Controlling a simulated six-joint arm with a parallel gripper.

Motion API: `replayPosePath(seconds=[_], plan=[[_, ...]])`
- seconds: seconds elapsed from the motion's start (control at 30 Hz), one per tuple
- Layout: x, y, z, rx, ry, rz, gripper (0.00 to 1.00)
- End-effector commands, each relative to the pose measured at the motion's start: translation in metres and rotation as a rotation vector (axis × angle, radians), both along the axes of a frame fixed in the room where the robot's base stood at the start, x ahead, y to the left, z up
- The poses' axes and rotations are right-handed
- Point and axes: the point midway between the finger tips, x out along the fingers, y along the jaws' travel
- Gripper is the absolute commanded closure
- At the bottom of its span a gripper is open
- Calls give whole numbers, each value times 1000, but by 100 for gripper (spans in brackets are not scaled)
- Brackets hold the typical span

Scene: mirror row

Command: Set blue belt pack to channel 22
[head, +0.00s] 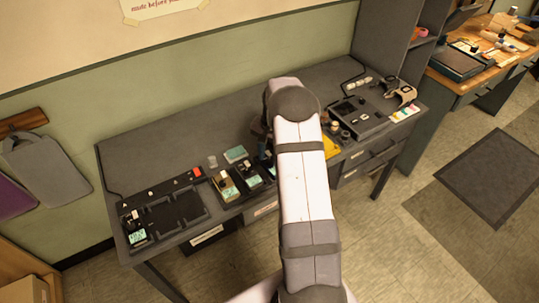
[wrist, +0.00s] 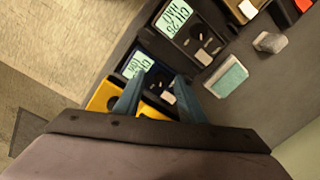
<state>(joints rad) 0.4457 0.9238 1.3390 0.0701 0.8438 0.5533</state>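The blue belt pack (wrist: 129,70) is in the wrist view, just beyond my gripper. It has a blue edge and a pale green display (wrist: 138,62) that starts with "CH"; I cannot read its number. Its dark face with a white switch (wrist: 168,97) shows between my fingers. My gripper (wrist: 160,78) is open, its two blue-grey fingers apart over the pack's face. I cannot tell whether they touch a knob, as the fingers and gripper body hide part of the pack. In the head view my arm covers most of that spot.
A black pack (wrist: 192,32) reading about "CH 26" lies close beside the blue one. A yellow pack (wrist: 103,96) is on the other side. A pale green block (wrist: 226,76) and a grey block (wrist: 268,42) lie nearby.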

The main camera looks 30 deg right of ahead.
Motion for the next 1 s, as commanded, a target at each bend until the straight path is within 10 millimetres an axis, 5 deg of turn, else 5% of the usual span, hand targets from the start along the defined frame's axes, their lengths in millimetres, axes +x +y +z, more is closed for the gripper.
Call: replayPosePath(seconds=[0.23, 0.4, 1.0], plan=[[0, 0, -1, 0, 0, 0, 66], [0, 0, 0, 0, 0, 0, 100], [1, -1, -1, 0, -1, 155, 100]])
